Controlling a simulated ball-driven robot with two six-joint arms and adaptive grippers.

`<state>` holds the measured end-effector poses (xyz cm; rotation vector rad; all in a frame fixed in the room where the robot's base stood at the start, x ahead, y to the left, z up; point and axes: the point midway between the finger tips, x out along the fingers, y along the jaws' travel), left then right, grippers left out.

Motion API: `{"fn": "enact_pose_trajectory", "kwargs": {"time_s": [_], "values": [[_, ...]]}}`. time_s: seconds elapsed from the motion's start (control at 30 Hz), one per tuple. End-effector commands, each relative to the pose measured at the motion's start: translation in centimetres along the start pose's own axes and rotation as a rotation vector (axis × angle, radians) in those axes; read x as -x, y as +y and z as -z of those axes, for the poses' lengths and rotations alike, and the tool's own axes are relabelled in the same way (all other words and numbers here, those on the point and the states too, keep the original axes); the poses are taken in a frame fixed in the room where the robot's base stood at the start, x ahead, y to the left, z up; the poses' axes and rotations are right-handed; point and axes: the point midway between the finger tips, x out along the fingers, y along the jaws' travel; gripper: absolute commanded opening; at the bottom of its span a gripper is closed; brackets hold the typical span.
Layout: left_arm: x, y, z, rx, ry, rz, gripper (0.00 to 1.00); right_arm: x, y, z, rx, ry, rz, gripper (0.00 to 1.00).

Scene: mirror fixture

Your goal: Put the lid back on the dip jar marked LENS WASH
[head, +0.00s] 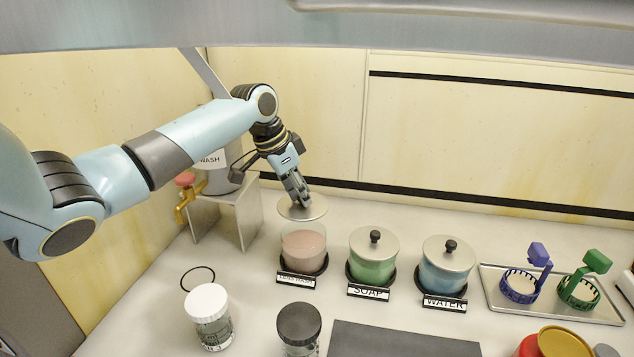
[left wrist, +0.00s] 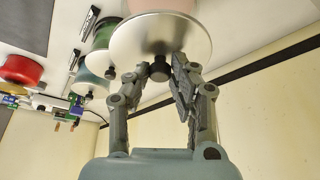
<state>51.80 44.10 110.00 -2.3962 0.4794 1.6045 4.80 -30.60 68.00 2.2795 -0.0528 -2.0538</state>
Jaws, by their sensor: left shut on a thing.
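The LENS WASH jar (head: 303,250) is clear glass with pink contents, standing in a dark ring behind its small label (head: 296,280). My left gripper (head: 299,200) is shut on the black knob (left wrist: 159,71) of a round silver lid (head: 315,211). The lid is above the jar's mouth, and clear glass shows between it and the pink contents. It looks raised off the rim and roughly level. In the left wrist view the lid's disc (left wrist: 150,38) covers most of the jar. My right gripper is out of view.
The lidded green SOAP jar (head: 373,258) and blue WATER jar (head: 445,266) stand to the right. A tray (head: 500,307) holds two baskets. A white-capped jar (head: 208,318) and a dark-capped jar (head: 299,328) stand in front. A metal stand (head: 240,215) with a brass tap is behind left.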

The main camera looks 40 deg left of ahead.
Motion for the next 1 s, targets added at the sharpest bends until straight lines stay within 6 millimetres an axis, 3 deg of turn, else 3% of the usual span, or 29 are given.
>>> {"fn": "enact_pose_trajectory", "kwargs": {"time_s": [0.1, 0.2, 0.57, 1.0], "values": [[-0.5, 0.0, -0.2, 0.000, 0.000, 0.000, 0.00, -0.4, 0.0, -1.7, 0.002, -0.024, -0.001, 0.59], [-1.0, 0.0, -0.4, 0.000, 0.000, 0.000, 0.00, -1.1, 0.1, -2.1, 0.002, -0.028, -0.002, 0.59], [-4.2, 0.0, -1.7, -0.001, 0.000, 0.001, 0.00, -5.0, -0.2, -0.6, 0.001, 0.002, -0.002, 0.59], [-5.9, 0.0, -2.4, 0.000, 0.001, 0.000, 0.00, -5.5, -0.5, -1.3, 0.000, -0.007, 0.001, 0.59]]}}
